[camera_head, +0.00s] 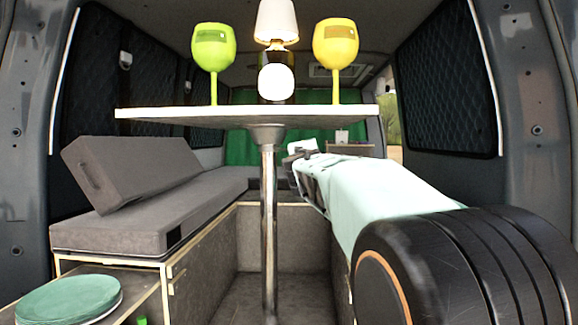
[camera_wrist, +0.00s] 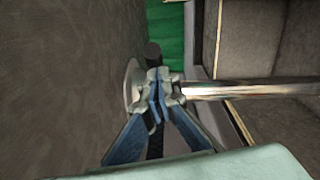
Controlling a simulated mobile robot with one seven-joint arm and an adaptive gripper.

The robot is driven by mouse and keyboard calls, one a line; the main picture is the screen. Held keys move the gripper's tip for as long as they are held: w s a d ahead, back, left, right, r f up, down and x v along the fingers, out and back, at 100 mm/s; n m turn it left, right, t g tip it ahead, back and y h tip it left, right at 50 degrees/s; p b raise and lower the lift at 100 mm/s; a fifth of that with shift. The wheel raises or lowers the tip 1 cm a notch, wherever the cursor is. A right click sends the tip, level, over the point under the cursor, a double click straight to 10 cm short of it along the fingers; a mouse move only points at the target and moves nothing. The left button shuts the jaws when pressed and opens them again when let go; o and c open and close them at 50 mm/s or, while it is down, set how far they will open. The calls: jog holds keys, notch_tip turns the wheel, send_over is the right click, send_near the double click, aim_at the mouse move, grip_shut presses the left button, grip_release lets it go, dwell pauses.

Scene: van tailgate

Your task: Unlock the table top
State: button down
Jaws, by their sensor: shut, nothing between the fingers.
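The table top (camera_head: 250,112) is a thin pale board, level on a chrome post (camera_head: 268,220) with a flared hub (camera_head: 266,134) under it. In the wrist view the grey table underside (camera_wrist: 60,80) fills the left, and the post (camera_wrist: 250,88) runs out to the right from the round hub (camera_wrist: 131,88). A short dark knob (camera_wrist: 153,50) shows just past my fingertips. My gripper (camera_wrist: 157,80) is shut and empty, close to the hub. In the head view my gripper (camera_head: 298,149) is just right of the post, below the table top. Its fingers hide part of the hub; contact is unclear.
A green goblet (camera_head: 212,50), a yellow goblet (camera_head: 336,45) and a lit lamp (camera_head: 277,25) stand on the table top. A grey bench (camera_head: 160,205) with a loose cushion (camera_head: 125,170) is at left. Green plates (camera_head: 68,297) lie front left. Floor around the post is clear.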

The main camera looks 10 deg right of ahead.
jog(key=shift+w+d, duration=0.15)
jog(key=shift+d, duration=0.4)
jog(key=shift+w+d, duration=0.15)
jog(key=shift+d, duration=0.35)
jog(key=b+v, duration=0.4)
jog(key=v, duration=0.7)
jog(key=shift+s+f, duration=0.3)
jog(key=shift+f, duration=0.1)
jog(key=shift+a, duration=0.15)
